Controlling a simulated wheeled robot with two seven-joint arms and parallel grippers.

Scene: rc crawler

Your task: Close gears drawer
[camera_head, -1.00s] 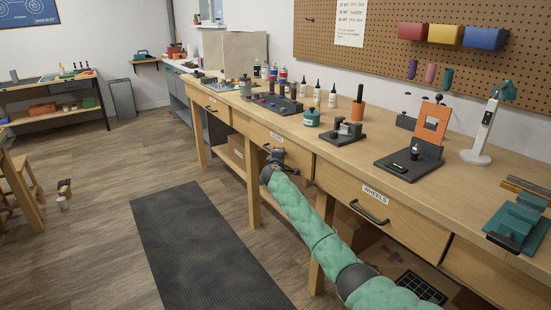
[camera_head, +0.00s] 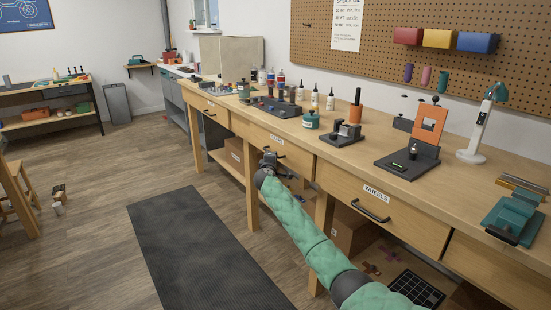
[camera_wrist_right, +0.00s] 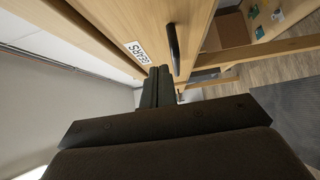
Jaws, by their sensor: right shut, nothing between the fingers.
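The gears drawer (camera_head: 300,157) is in the long wooden workbench, left of the wheels drawer. Its front and "GEARS" label (camera_wrist_right: 137,52) show in the right wrist view, with a dark bar handle (camera_wrist_right: 173,48) beside the label. My right gripper (camera_head: 272,156) is at this drawer's front, and my arm partly covers it in the head view. In the right wrist view the gripper (camera_wrist_right: 161,74) is shut and empty, its fingertips at the drawer front near the label and handle. I cannot tell contact or how far the drawer stands out. My left gripper is out of view.
The wheels drawer (camera_head: 355,205) with its own handle is to the right. The workbench top (camera_head: 330,160) holds bottles, fixtures and a lamp (camera_head: 480,130). A bench leg (camera_head: 252,190) stands below the gears drawer. A dark mat (camera_head: 200,245) lies on open floor.

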